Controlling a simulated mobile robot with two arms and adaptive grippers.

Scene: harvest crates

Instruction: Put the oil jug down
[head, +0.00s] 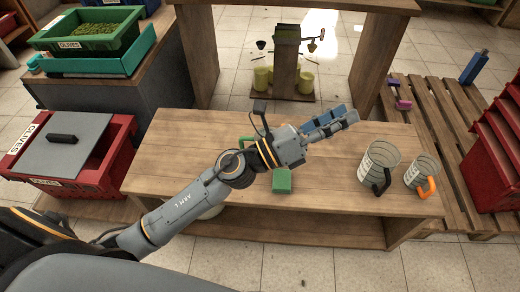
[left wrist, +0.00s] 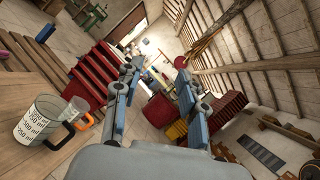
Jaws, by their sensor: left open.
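A clear measuring jug with a black handle (head: 378,163) stands upright on the wooden table (head: 165,165), near its right end. A smaller clear jug with an orange handle (head: 421,172) stands to its right. I cannot tell which one is the oil jug. Both also show in the left wrist view, the black-handled jug (left wrist: 40,122) and the orange-handled jug (left wrist: 76,108). My left gripper (head: 340,119) is open and empty above the table, left of and beyond the jugs, touching neither. Its spread fingers (left wrist: 152,98) show nothing between them. My right gripper is out of view.
A green block (head: 282,181) lies on the table, partly behind my left arm. A red olives crate with a grey lid (head: 65,145) stands left, below a green olives crate (head: 90,32). A pallet (head: 445,120) and red crates (head: 490,150) stand right. The table's left part is clear.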

